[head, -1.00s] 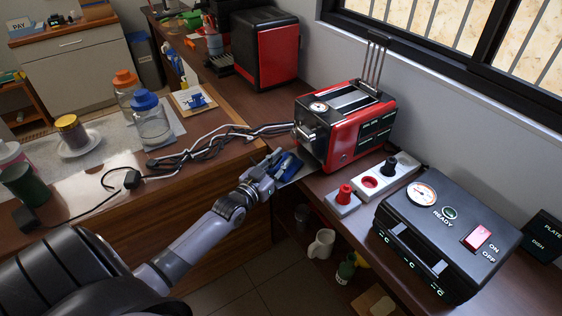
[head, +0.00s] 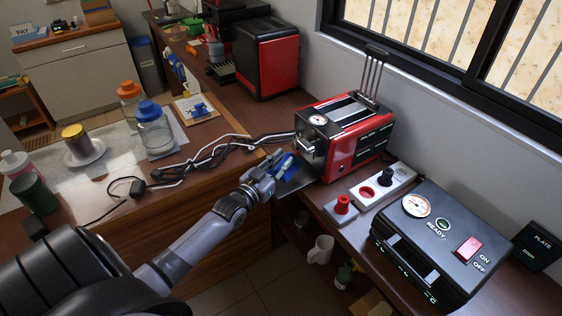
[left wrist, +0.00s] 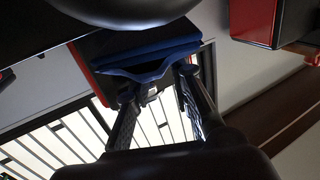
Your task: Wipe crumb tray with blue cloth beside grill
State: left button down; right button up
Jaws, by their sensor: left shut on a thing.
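The blue cloth (head: 284,164) is held at the front of the red and black grill (head: 345,132). My left gripper (head: 270,173) is shut on it; in the left wrist view the cloth (left wrist: 150,52) spans the fingertips (left wrist: 158,80). A thin dark tray (head: 298,181) sticks out low at the grill's front, and the cloth is over its left part. Whether the cloth touches the tray I cannot tell. The gripper hides part of the cloth and the tray's near left end. My right gripper is not in view.
Tangled black and grey cables (head: 215,152) lie left of the grill. A socket strip (head: 385,184) and a black control box (head: 438,238) stand to its right. Jars, a green cup (head: 35,194) and a clipboard (head: 196,109) are on the left counter. A mug (head: 321,250) stands below.

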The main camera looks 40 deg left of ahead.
pick_arm(q)
jog(key=shift+s, duration=0.1)
jog(key=shift+s+a+p, duration=0.25)
jog(key=shift+s, duration=0.25)
jog(key=shift+s+a+p, duration=0.2)
jog(key=shift+s, duration=0.25)
jog(key=shift+s+a+p, duration=0.3)
jog(key=shift+s, duration=0.45)
jog(key=shift+s+a+p, duration=0.25)
jog(key=shift+s+a, duration=0.05)
jog(key=shift+s, duration=0.45)
notch_tip(320, 180, up, 5)
jog(key=p, duration=0.5)
